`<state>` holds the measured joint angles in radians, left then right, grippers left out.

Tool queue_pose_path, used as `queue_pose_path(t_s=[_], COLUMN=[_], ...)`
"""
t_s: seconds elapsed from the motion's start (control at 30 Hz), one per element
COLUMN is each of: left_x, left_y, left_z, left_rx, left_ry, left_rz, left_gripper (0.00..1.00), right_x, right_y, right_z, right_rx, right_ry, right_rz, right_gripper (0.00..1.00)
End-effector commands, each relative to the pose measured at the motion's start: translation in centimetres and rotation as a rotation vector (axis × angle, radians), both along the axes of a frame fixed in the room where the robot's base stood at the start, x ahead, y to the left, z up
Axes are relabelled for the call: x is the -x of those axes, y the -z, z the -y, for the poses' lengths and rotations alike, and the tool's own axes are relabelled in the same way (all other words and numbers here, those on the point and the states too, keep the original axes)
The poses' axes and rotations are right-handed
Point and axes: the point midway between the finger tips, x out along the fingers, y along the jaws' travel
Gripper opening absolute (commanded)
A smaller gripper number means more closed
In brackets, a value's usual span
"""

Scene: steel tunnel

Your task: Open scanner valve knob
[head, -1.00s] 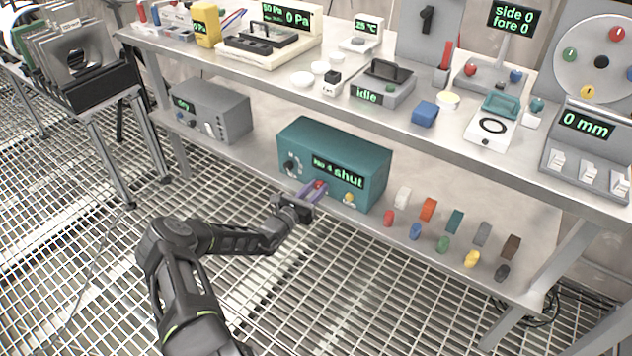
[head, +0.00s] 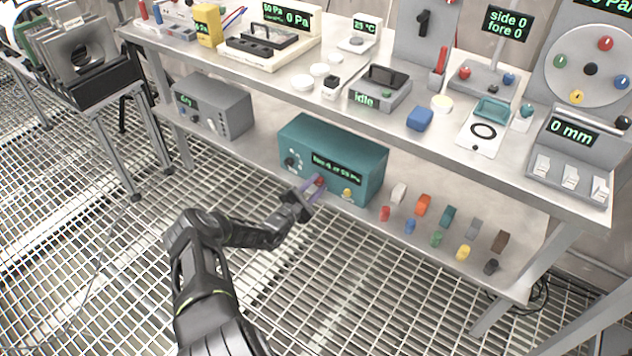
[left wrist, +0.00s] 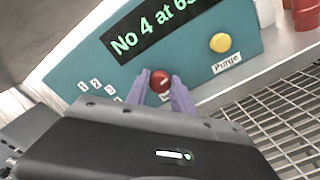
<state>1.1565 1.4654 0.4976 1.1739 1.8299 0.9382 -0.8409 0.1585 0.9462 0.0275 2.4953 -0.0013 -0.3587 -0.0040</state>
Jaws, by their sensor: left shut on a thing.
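The teal scanner box (head: 350,150) stands on the lower shelf. Its lit display (head: 336,169) reads "No 4 at" and a Pa value too small to read surely. The red valve knob (left wrist: 160,82) is on its front, beside the yellow Purge button (left wrist: 220,42). My left gripper (head: 311,188) reaches the front of the box. In the left wrist view its purple fingers lie on both sides of the red knob, shut on it. The label under the knob is mostly hidden by the gripper. My right gripper is not in view.
Several small coloured blocks and cylinders (head: 437,239) stand on the shelf right of the box. A grey box (head: 212,105) stands to its left. The upper bench (head: 270,72) with instruments overhangs the shelf. The grated floor in front is clear.

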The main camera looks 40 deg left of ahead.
Motion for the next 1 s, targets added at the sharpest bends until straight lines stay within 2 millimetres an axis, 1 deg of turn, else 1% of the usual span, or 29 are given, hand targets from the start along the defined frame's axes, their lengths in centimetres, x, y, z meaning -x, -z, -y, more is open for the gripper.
queue_pose_path(t_s=[0.1,0.33,0.87,0.9,1.0], left_x=[0.04,0.05,0.06,0.06,0.05], left_y=[0.01,0.08,0.16,0.17,0.13], left_z=[0.09,0.01,0.01,0.0,0.01], left_rx=[-0.077,-0.175,-0.204,-0.204,-0.203], left_ry=[0.001,0.0,0.0,0.0,0.0], left_rz=[-0.004,-0.007,-0.007,-0.007,-0.007], left_gripper=[0.0,0.0,0.0,0.32,0.4], right_x=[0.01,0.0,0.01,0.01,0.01], right_y=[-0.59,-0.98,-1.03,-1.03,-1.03], right_z=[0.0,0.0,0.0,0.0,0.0], right_rx=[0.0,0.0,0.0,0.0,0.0], right_ry=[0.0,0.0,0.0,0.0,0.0], right_rz=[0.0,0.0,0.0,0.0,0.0], right_gripper=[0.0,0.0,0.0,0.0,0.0])
